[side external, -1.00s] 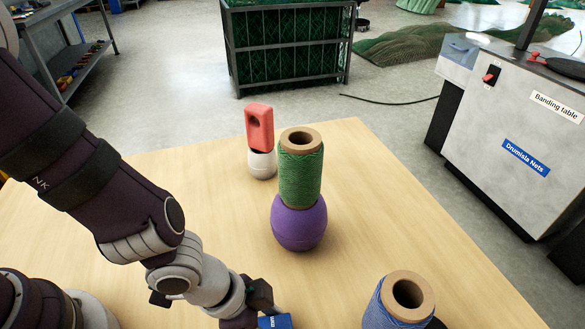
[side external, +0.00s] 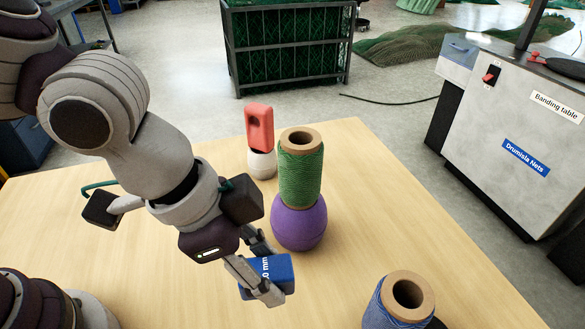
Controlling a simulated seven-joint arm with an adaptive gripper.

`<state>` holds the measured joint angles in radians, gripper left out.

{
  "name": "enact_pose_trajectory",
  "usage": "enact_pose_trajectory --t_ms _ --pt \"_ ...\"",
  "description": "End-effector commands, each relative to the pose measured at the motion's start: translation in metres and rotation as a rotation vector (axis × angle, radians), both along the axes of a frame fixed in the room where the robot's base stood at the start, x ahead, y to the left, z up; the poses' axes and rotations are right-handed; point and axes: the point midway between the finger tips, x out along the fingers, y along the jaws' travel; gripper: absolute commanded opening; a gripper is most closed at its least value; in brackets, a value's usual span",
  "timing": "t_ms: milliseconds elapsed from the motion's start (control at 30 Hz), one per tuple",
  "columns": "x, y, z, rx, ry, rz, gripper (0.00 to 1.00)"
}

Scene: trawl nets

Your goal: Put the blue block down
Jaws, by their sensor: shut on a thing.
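The blue block (side external: 277,268) has white print on it, of which "0 mm" is readable. My gripper (side external: 268,272) is shut on it, with the fingers on either side of the block. It is in the lower middle of the side view, in front of and a little left of the purple ball-shaped float (side external: 299,222). The picture does not clearly show the gap between the block and the wooden table (side external: 130,262), but the block appears raised above it.
A green twine spool (side external: 300,172) stands on the purple float. A red block with a hole (side external: 259,128) stands on a white float (side external: 262,164) behind. A blue twine spool (side external: 399,302) is at the front right. The table's right part is clear between the spools.

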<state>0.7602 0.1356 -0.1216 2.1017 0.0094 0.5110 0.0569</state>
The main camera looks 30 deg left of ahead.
Motion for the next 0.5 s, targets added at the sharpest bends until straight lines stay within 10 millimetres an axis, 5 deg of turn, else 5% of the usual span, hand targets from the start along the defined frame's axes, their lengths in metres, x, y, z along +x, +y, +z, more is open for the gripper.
enact_pose_trajectory --t_ms 333,500 --pt "0.0 0.0 0.072 -0.002 -0.003 -0.001 0.0" --pt "0.03 0.019 0.071 0.0 0.004 0.123 0.0"
